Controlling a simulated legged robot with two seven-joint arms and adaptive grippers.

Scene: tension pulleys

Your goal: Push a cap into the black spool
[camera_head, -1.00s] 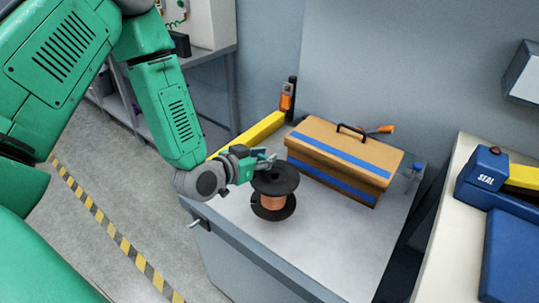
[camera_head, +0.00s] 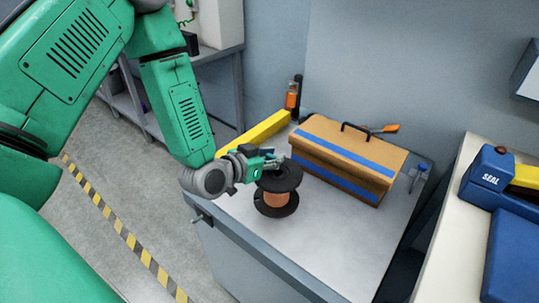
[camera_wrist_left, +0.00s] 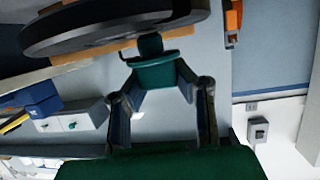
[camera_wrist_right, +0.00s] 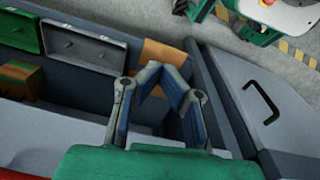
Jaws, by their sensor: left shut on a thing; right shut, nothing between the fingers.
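The black spool (camera_head: 284,182) with copper-coloured winding stands upright on the grey cabinet top. My left gripper (camera_head: 276,162) is at the rear left edge of its upper flange. In the left wrist view the gripper (camera_wrist_left: 152,72) is shut on a teal cap (camera_wrist_left: 153,77) with a dark plug. The plug points at the black spool (camera_wrist_left: 115,27); I cannot tell whether it touches or enters it. The spool's hole is not visible. My right gripper (camera_wrist_right: 158,73) is shut and empty in the right wrist view, above a grey container, and out of the head view.
A tan toolbox (camera_head: 345,160) with blue stripes stands just right of the spool. A yellow bar (camera_head: 258,134) lies behind my left gripper. A blue sealing machine (camera_head: 484,174) sits on the right-hand bench. The cabinet top (camera_head: 330,245) in front is clear.

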